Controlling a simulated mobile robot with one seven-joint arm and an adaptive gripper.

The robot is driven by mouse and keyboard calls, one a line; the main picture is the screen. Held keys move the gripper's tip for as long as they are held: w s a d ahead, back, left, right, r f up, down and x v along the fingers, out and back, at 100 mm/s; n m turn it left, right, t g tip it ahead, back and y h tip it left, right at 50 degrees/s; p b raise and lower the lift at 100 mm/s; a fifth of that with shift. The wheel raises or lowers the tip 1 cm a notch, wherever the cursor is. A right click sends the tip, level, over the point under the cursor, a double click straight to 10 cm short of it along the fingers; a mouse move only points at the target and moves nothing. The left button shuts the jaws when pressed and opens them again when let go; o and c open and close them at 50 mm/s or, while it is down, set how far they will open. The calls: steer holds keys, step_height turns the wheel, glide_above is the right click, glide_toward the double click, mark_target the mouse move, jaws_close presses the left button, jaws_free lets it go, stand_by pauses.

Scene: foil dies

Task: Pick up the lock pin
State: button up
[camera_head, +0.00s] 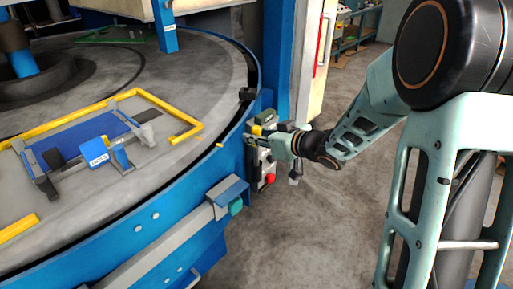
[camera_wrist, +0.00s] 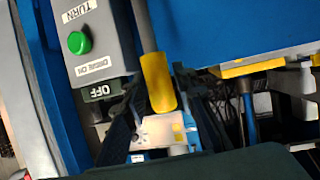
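The lock pin appears to be the grey rod with a rounded yellow grip (camera_wrist: 158,82) in the wrist view. My gripper (camera_wrist: 157,92) has its two dark fingers on either side of the yellow grip, with the grip's end reaching between them. A narrow gap seems to show at the fingers, so they look open and not closed on it. In the head view my gripper (camera_head: 267,137) is at the blue rim of the round table, beside a control box. A small yellow patch (camera_head: 257,130) shows there, but the pin itself is mostly hidden.
A grey control box (camera_wrist: 95,45) with a green button and an "OFF" label stands close left of the fingers. A red button (camera_head: 269,179) sits below my gripper. The round table (camera_head: 200,75) carries a blue fixture (camera_head: 95,150) and yellow rails. Open floor (camera_head: 310,220) lies right.

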jaws_close()
steer(key=shift+r, duration=0.15)
